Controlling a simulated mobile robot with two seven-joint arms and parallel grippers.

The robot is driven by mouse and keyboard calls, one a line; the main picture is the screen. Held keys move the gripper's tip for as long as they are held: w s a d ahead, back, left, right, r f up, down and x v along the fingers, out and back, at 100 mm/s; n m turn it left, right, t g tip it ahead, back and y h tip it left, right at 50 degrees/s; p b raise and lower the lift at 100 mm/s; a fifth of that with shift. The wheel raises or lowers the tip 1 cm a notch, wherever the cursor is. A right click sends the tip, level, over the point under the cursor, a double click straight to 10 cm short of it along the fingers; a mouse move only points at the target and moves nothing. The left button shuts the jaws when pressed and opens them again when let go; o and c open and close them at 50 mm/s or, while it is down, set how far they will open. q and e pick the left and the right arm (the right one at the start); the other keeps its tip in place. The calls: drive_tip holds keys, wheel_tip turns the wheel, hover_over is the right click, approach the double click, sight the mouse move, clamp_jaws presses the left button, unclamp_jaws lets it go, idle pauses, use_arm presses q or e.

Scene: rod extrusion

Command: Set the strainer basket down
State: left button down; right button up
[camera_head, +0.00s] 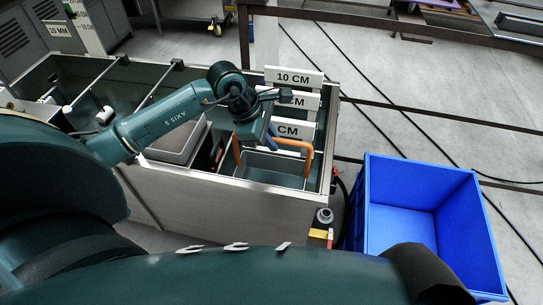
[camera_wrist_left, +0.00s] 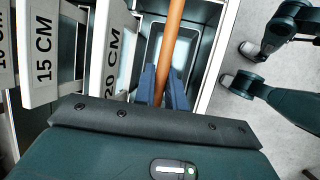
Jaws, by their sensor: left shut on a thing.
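The strainer basket (camera_head: 272,166) is a grey rectangular tray with an orange hoop handle (camera_head: 309,160). It is inside the right end of a long metal tank (camera_head: 205,200); whether it touches the tank floor I cannot tell. In the left wrist view the basket (camera_wrist_left: 153,48) is below the orange handle (camera_wrist_left: 172,40). My left gripper (camera_head: 271,140) is above the basket, and its blue fingers (camera_wrist_left: 164,90) are shut on the handle. My right gripper is not in view.
White plates marked in centimetres, one reading 10 CM (camera_head: 293,77), stand along the tank's far side. An empty blue crate (camera_head: 413,174) stands on the floor to the right of the tank. A grey tray (camera_head: 178,143) is farther left in the tank.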

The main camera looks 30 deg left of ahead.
sight(271, 156)
use_arm(q)
wheel_tip(271, 156, down, 6)
idle(0.5)
drive_tip(key=shift+f, duration=0.1)
drive_tip(key=shift+f, duration=0.15)
drive_tip(key=c, duration=1.5)
unclamp_jaws()
drive_tip(key=shift+o, duration=0.2)
